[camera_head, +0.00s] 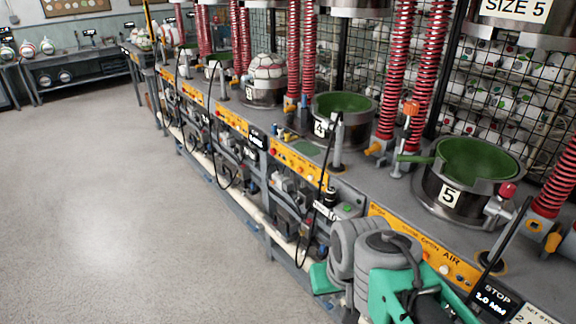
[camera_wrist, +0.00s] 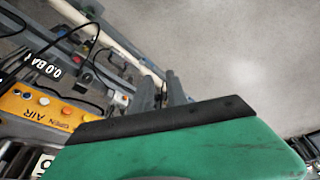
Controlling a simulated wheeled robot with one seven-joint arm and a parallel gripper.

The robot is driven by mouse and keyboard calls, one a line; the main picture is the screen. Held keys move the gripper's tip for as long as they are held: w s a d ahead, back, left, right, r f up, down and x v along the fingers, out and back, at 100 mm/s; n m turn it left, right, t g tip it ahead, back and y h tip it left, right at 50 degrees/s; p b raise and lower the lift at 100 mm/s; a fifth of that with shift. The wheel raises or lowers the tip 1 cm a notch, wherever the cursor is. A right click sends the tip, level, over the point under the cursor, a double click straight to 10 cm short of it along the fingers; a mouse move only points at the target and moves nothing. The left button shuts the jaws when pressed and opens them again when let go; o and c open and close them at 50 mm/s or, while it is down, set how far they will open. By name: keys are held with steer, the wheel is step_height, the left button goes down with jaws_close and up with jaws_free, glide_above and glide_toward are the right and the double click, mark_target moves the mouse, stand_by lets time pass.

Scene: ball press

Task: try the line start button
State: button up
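A small box with a green button (camera_head: 347,208) sits on the front edge of the press line, beside a dark label that is too small to read fully. I cannot confirm that this is the line start button. My grey and green arm is at the bottom of the head view, in front of and below this box. In the wrist view, two grey prongs beyond my green cover look like my gripper (camera_wrist: 161,91). They touch nothing that I can make out, and whether they are open or shut is unclear.
Orange control panels (camera_head: 450,262) run along the bench front, with an AIR panel (camera_wrist: 40,105) in the wrist view. Green press bowls (camera_head: 480,160), red springs and hanging black cables crowd the line. The floor (camera_head: 110,200) to the left is clear.

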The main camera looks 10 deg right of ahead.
jaws_close()
stand_by(1.3)
